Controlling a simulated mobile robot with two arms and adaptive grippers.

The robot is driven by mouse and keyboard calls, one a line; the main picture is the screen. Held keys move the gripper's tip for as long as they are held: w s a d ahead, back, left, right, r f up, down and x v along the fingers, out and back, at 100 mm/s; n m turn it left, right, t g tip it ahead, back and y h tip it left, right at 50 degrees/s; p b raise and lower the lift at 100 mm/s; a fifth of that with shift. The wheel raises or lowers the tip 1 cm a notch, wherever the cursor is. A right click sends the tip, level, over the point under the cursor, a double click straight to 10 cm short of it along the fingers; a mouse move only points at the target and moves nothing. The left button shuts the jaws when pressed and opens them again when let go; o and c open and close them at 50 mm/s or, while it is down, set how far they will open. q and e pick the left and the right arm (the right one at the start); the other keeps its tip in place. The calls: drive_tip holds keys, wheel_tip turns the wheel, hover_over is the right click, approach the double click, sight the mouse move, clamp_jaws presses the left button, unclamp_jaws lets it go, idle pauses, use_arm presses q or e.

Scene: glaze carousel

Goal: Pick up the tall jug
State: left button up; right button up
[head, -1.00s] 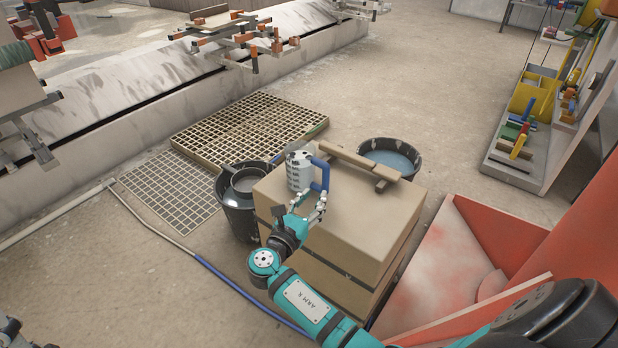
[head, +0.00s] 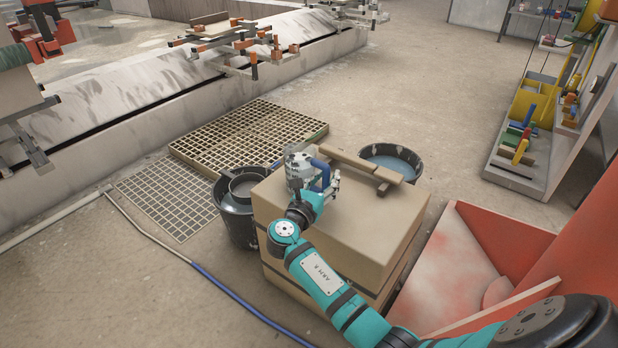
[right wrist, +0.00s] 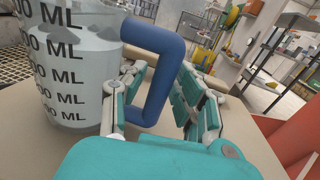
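The tall jug (head: 299,170) is clear grey with black ML markings and a blue handle. It stands upright on the cardboard-brown box. In the right wrist view the jug (right wrist: 68,65) fills the left side, its top cut off, and its blue handle (right wrist: 160,75) points toward the picture's middle. My right gripper (head: 320,185) is at the handle side of the jug. In the right wrist view its fingers (right wrist: 160,90) are spread, one on each side of the handle, with a gap on the right side. My left gripper is out of view.
On the box (head: 365,225), a wooden bar (head: 355,163) lies behind the jug. A dark bucket (head: 238,220) stands left of the box, and a tub of bluish liquid (head: 392,160) stands behind it. A red bin (head: 450,270) is at the right.

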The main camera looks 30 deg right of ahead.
clamp_jaws()
drive_tip(key=shift+r, duration=0.1)
idle(0.4)
drive_tip(key=shift+r, duration=0.15)
